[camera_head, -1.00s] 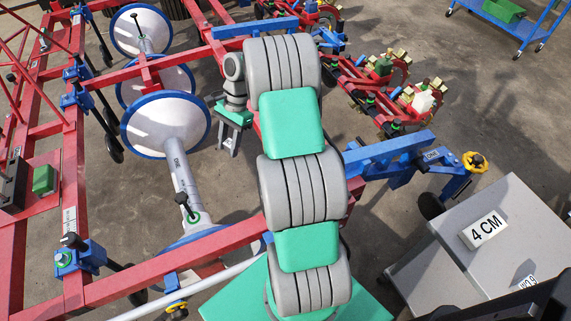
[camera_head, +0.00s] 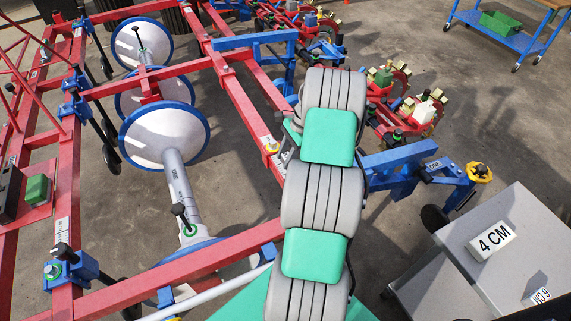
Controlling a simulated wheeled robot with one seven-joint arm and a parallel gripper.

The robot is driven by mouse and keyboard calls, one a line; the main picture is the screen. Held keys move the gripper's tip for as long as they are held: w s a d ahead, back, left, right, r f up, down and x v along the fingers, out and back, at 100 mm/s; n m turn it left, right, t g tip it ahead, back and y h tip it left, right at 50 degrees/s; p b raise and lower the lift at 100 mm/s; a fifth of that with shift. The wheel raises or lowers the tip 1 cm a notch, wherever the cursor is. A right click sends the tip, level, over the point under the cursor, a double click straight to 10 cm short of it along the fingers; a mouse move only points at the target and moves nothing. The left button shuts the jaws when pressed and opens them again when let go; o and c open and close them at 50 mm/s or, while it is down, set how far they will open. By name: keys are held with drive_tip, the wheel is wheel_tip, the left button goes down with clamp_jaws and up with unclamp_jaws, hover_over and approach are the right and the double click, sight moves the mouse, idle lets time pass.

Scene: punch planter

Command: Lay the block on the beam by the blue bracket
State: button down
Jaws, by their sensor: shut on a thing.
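My gripper (camera_head: 284,152) shows only in part, low over the long red beam (camera_head: 242,103) at the centre. My own arm covers most of it. It is shut, and the block in it is hidden from this view. A small yellow and pale piece (camera_head: 270,146) shows at the beam beside my gripper; I cannot tell whether it is on the beam. Blue brackets show at the right of my arm (camera_head: 392,163), at the upper centre (camera_head: 255,40) and at the lower left (camera_head: 70,266). The frames do not show which one is meant.
A grey stand (camera_head: 510,225) at the right carries a white 4 CM block (camera_head: 491,241) and another labelled piece (camera_head: 540,296). White discs with blue rims (camera_head: 165,137) stand left of the beam. Red planter units (camera_head: 405,105) lie beyond it. A blue cart (camera_head: 490,30) is at the upper right.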

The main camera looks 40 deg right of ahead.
drive_tip(key=shift+f, duration=1.6)
drive_tip(key=c, duration=0.9)
unclamp_jaws()
drive_tip(key=shift+f, duration=0.1)
